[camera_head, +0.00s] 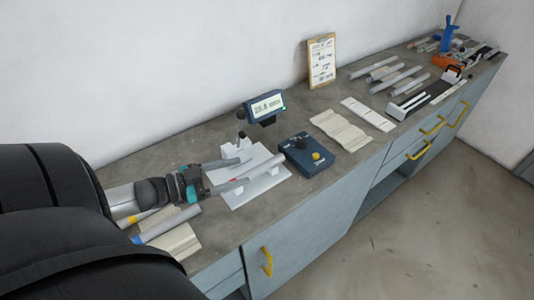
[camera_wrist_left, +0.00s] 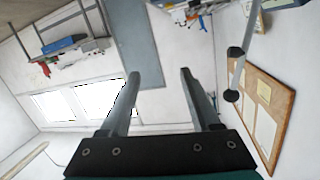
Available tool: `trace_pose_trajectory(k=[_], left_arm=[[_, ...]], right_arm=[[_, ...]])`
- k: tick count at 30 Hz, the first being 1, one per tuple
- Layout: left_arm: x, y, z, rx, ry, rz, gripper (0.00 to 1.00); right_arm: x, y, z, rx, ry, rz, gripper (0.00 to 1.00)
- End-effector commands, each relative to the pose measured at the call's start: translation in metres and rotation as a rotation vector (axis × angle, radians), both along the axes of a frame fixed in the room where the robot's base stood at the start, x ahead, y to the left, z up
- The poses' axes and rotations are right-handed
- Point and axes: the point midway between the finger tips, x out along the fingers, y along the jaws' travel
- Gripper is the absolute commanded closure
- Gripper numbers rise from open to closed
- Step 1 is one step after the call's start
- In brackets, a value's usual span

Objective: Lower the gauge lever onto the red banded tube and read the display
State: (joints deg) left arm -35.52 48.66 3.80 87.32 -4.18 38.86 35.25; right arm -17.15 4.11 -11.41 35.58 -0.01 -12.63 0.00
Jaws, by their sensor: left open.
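The gauge has a white base plate (camera_head: 262,190) on the bench. Its display (camera_head: 265,106) is lit, but its reading is too small to tell. An upright lever with a black knob (camera_head: 241,115) stands at the back of the gauge; a rod with a black ball (camera_wrist_left: 232,96) shows at right in the left wrist view. My left gripper (camera_head: 243,170) is open, its two fingers reaching over the base plate from the left, below the knob. It also shows in the left wrist view (camera_wrist_left: 160,73), with nothing between the fingers. I cannot make out a red banded tube. My right gripper is not in view.
Tubes, one blue-ended (camera_head: 168,224), lie near my left arm. Several grey tubes (camera_head: 385,73) lie farther along the bench. A clipboard (camera_head: 321,61) leans on the wall.

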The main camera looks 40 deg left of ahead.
Motion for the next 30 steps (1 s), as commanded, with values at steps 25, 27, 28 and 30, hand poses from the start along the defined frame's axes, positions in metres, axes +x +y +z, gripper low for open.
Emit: trace_pose_trajectory(k=[25, 27, 28, 30], left_arm=[[0.010, -0.051, -0.052, 0.108, 0.255, 0.320, 0.37], [0.008, -0.055, -0.055, 0.118, 0.282, 0.339, 0.37], [0.007, -0.057, -0.056, 0.121, 0.294, 0.348, 0.37], [0.006, -0.062, -0.058, 0.128, 0.322, 0.365, 0.37]], right_arm=[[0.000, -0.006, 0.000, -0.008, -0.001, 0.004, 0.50], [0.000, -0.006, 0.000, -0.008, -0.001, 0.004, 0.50], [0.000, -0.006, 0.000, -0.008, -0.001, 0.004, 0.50], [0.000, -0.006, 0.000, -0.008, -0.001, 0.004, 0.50]])
